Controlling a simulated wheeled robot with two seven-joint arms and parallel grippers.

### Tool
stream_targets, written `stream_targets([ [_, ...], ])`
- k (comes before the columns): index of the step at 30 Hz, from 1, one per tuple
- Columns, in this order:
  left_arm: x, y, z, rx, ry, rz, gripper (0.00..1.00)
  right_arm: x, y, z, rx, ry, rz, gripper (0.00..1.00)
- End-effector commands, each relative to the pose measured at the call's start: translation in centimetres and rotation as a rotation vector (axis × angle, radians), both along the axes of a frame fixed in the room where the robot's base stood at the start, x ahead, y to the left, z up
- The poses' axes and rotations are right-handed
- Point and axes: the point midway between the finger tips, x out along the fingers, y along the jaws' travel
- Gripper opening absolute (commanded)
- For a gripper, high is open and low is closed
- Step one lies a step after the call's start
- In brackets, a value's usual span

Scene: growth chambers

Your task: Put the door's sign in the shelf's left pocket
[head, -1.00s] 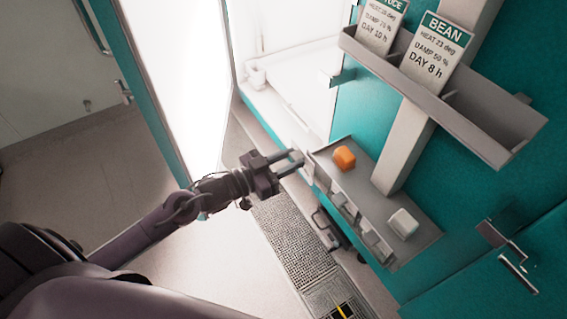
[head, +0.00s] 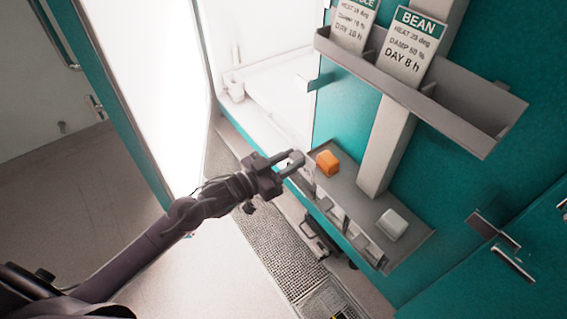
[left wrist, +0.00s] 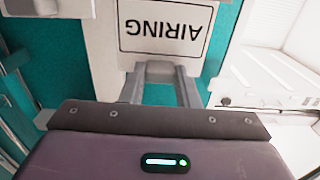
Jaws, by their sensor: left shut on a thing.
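The white AIRING sign (left wrist: 168,26) fills the top middle of the left wrist view, its lettering upside down. My left gripper (head: 294,160) is at the left end of the lower grey shelf (head: 345,190). Its fingers (left wrist: 165,80) are shut on a small grey part at the sign's near edge. In the head view the sign's face cannot be read. The upper grey shelf (head: 455,127) has pockets. A partly cut-off card (head: 352,22) stands in its left part, and the BEAN card (head: 412,48) stands right of it. My right gripper is not in view.
An orange block (head: 328,162) and a white block (head: 392,225) sit on the lower shelf. Small holders line its front. A grey post (head: 385,145) rises behind it. The bright open door (head: 150,80) is at left. The upper shelf's right part looks empty.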

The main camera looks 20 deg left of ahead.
Motion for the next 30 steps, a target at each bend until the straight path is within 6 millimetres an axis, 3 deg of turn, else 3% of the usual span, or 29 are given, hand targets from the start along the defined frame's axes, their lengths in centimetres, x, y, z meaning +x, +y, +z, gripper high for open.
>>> stream_targets([
  [30,0.25,-0.22,-0.24,0.000,0.000,0.000,0.04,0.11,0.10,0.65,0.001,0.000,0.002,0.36],
])
